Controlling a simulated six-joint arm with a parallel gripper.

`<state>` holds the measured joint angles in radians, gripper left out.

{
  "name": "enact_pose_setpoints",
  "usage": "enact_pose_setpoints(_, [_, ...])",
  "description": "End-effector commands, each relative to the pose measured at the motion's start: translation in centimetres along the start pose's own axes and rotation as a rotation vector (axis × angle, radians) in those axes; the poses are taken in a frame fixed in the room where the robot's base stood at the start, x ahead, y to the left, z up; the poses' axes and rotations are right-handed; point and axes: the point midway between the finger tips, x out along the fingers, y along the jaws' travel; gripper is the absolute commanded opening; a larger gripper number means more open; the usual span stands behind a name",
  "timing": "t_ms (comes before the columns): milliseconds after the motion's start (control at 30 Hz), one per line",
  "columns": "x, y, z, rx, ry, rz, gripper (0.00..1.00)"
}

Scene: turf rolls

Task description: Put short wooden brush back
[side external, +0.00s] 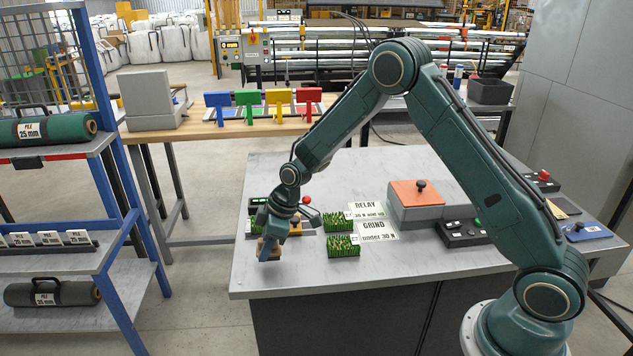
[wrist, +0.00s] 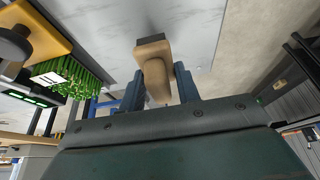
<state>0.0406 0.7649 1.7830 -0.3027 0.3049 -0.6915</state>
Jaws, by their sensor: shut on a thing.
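The short wooden brush (wrist: 153,72) is tan with a dark end and sits between the two blue fingers of my gripper (wrist: 154,90) in the wrist view. My gripper is shut on it. In the side view my gripper (side external: 269,250) points down near the left front edge of the grey table (side external: 330,277), with small tan parts of the brush (side external: 261,244) showing beside the fingers. I cannot tell whether the brush touches the table.
Green turf samples (side external: 343,246) stand right of my gripper, beside the RELAY card (side external: 366,210) and GRIND card (side external: 378,231). A grey box with an orange top (side external: 417,193) and a black button panel (side external: 462,233) stand farther right. The front strip of table is clear.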

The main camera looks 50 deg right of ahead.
Motion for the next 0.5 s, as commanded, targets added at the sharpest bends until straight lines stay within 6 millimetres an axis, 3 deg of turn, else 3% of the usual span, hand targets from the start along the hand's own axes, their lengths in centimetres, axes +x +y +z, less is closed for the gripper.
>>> enact_pose_setpoints(133, [1.29,-0.02,0.54,-0.001,0.000,0.000,0.14])
enact_pose_setpoints(500, [1.53,-0.01,0.62,-0.001,0.001,0.000,0.14])
